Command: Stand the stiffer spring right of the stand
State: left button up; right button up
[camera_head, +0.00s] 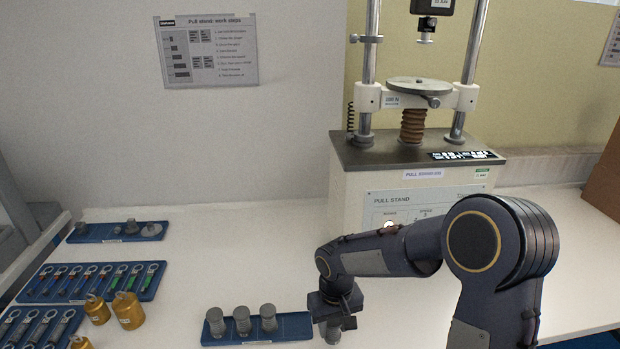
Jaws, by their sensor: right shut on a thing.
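The pull stand (413,170) stands at the back, with two steel columns, a round plate and a brown bellows. My right arm comes in from the right, in front of the stand. My right gripper (335,318) points down at the right end of a blue tray and is shut on a small grey cylindrical piece (333,336), mostly hidden by the fingers. Three similar grey pieces (242,320) stand upright in that tray (290,327). They are too small to tell coils or stiffness. My left gripper is not in view.
At the left, a blue tray (148,292) holds several ring-ended tubes. Brass weights (127,310) stand nearby. Another blue tray (78,238) holds grey parts. A brown box (604,185) is at the right edge. The bench right of the stand (555,215) is clear.

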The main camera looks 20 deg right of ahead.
aim_at(591, 274)
jog(key=l+u, duration=0.1)
jog(key=l, duration=0.5)
jog(key=k+l, duration=0.1)
jog(key=l, duration=0.5)
jog(key=l+u, duration=0.15)
jog(key=l, duration=0.45)
jog(key=k+l+u, duration=0.1)
jog(key=l, duration=0.5)
jog(key=k+l, duration=0.2)
jog(key=l, duration=0.35)
jog(key=k+l+u, duration=0.15)
jog(key=l, duration=0.45)
jog(key=k+l+u, duration=0.1)
jog(key=l, duration=0.5)
jog(key=k+l, duration=0.15)
jog(key=l, duration=0.4)
jog(key=u, duration=0.05)
